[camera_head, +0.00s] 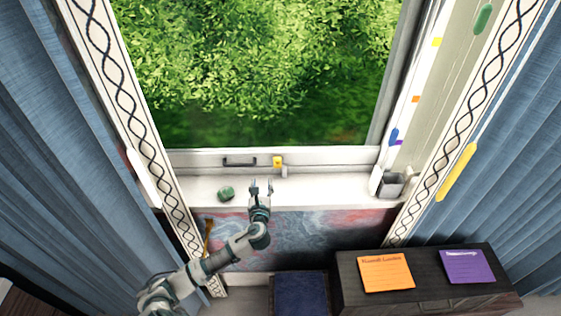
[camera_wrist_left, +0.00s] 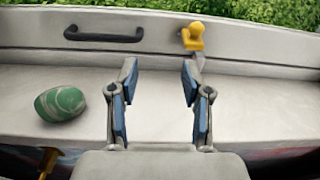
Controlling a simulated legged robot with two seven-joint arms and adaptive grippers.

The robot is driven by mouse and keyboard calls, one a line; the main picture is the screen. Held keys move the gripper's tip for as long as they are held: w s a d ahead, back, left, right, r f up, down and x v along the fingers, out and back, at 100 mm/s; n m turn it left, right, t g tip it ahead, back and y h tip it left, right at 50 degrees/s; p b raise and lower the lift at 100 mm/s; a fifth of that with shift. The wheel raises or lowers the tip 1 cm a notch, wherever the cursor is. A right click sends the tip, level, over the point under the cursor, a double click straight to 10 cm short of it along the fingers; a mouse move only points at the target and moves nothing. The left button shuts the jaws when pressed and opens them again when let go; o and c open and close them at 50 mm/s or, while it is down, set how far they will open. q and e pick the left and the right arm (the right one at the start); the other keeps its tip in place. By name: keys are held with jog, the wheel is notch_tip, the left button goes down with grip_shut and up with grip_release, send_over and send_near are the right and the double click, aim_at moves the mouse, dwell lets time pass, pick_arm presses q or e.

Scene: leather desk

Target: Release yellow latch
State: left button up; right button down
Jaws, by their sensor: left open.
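The yellow latch (camera_head: 278,161) sits on the lower rail of the window frame, right of the dark handle (camera_head: 240,161). In the left wrist view the latch (camera_wrist_left: 193,37) stands on a small grey metal base, ahead of and slightly right of my fingers. My left gripper (camera_head: 261,187) is open and empty above the white sill, with a gap between it and the latch. Its two blue-padded fingers (camera_wrist_left: 158,95) are spread apart in the wrist view. My right gripper is in neither view.
A green striped stone (camera_head: 226,193) lies on the sill (camera_head: 320,190) left of my gripper. A grey cup (camera_head: 391,184) stands at the sill's right end. A dark cabinet (camera_head: 432,260) bears orange and purple notes. The sill between gripper and cup is clear.

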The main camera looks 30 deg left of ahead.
aim_at(277, 163)
pick_arm(q)
jog(key=s+d+m+t+h, duration=0.2)
jog(key=s+d+m, duration=0.1)
jog(key=d, duration=0.2)
jog(key=b+x, duration=0.1)
jog(key=x, duration=1.5)
jog(key=shift+w+a, duration=0.2)
jog(key=shift+w, duration=0.5)
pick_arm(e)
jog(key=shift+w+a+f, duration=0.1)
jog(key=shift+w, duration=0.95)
